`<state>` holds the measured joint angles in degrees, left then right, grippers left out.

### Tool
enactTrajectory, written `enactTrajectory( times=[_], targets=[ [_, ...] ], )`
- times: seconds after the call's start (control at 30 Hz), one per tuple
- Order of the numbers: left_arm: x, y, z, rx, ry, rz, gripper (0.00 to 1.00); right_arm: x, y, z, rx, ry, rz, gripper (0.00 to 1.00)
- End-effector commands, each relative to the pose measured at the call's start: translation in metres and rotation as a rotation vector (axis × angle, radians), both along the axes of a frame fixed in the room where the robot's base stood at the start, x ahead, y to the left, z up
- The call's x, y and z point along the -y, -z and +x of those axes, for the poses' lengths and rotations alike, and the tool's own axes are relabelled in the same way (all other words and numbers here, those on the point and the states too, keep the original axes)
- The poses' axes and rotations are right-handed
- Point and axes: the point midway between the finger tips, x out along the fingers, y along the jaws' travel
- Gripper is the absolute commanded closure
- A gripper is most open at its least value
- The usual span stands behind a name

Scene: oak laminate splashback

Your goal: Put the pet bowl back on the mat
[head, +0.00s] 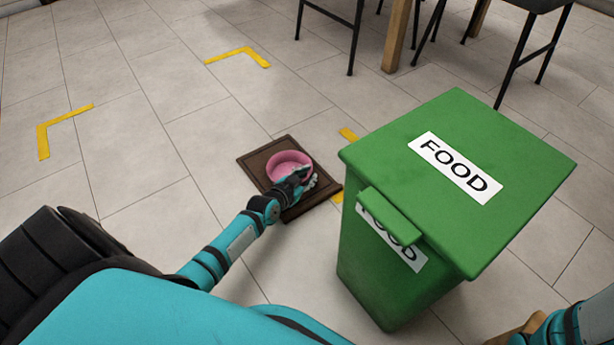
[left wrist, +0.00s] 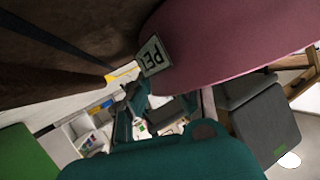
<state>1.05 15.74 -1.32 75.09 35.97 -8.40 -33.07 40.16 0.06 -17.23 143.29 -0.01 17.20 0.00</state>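The pink pet bowl (head: 284,165) is over the brown square mat (head: 256,163) on the tiled floor and appears to rest on it, upright. My left gripper (head: 303,182) is at the bowl's near right side, over the mat. The mat's dark surface (left wrist: 60,50) appears at upper left. My right gripper is out of view.
A green lidded bin (head: 400,250) marked FOOD stands close to the right of the mat. Yellow corner marks (head: 240,54) lie on the floor around the area. Chair and table legs (head: 396,35) stand at the back. The floor left of the mat is clear.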

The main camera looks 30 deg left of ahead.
Motion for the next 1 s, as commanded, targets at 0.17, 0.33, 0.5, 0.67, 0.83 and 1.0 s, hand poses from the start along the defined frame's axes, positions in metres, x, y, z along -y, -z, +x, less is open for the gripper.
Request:
enactTrajectory(
  times=[0.17, 0.33, 0.5, 0.67, 0.83, 1.0],
  targets=[
    [0.0, 0.001, 0.0, -0.001, 0.0, -0.001, 0.67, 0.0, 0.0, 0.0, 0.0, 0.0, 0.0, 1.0],
    [0.0, 0.0, 0.0, -0.001, 0.0, -0.001, 0.67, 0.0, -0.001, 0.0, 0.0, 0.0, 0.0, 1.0],
    [0.0, -0.009, -0.011, -0.004, 0.0, 0.001, 0.67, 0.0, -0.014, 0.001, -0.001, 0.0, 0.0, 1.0],
    [0.0, -0.024, -0.041, -0.006, 0.001, 0.001, 0.67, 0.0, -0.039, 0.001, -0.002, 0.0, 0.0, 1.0],
    [0.0, -0.037, -0.075, -0.005, 0.002, 0.002, 0.67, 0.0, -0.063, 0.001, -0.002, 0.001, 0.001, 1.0],
    [0.0, -0.045, -0.1, -0.004, 0.002, -0.001, 0.67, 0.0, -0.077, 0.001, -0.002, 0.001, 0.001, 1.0]
  ],
)
